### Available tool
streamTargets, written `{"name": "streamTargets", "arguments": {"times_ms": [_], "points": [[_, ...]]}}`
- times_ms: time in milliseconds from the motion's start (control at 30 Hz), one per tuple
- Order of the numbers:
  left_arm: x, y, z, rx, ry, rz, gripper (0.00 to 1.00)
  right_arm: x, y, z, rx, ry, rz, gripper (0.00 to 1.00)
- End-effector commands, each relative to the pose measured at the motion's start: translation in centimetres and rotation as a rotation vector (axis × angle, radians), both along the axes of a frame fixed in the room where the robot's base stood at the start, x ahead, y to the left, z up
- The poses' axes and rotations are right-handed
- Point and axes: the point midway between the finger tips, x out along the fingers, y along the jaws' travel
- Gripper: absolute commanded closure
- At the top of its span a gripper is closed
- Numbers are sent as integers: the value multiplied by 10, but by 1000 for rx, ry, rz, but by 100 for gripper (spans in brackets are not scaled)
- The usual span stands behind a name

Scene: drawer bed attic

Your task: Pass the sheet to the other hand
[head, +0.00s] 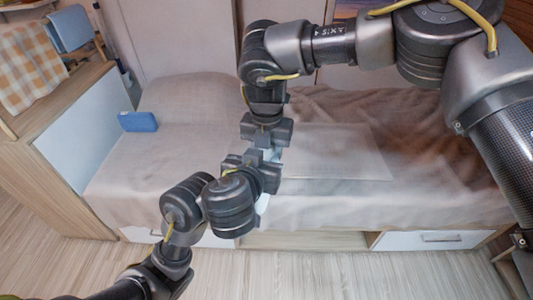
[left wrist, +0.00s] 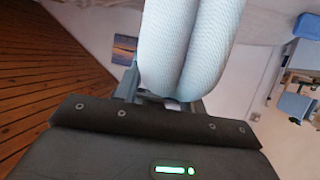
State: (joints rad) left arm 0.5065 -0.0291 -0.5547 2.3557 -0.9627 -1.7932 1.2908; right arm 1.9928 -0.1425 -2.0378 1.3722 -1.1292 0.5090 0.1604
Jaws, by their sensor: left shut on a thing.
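My left gripper (head: 268,158) is over the front part of the bed and is shut on the sheet. In the left wrist view the sheet (left wrist: 190,45) is a pale blue-white, ribbed, folded bundle that stands up from between the fingers. In the head view only small pale bits of the sheet (head: 263,204) show beside my left wrist; the rest is hidden by the grippers. My right gripper (head: 266,143) points down just above the left one, very close to it. Its fingertips are mostly hidden, so I cannot tell whether it is open or touches the sheet.
The bed (head: 200,120) has a rumpled beige cover and a pale flat rectangle (head: 340,152) on it. A blue box-like thing (head: 138,121) lies at its left end. A wooden cabinet (head: 85,150) stands at the left. A drawer (head: 430,240) is under the bed. The floor in front is clear.

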Motion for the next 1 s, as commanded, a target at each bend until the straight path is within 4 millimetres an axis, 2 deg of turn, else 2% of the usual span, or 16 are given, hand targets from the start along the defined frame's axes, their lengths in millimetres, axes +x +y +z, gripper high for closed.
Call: {"name": "streamTargets", "arguments": {"times_ms": [33, 167, 200, 367, 967, 1000], "points": [[0, 1, 0, 0, 0, 2, 100, -1, 0, 0, 0, 3, 2, 76], [1, 1, 0, 0, 0, 2, 100, -1, 0, 0, 0, 3, 3, 93], [1, 1, 0, 0, 0, 2, 55, -1, 1, 0, 0, 3, 2, 93], [1, 0, 0, 0, 1, 2, 35, -2, 1, 0, 1, 4, 3, 93], [1, 0, 0, -1, 1, -1, 34, -3, 3, 0, 4, 6, 6, 93], [1, 0, 0, -1, 1, -1, 38, -3, 3, 0, 4, 6, 6, 93]]}}
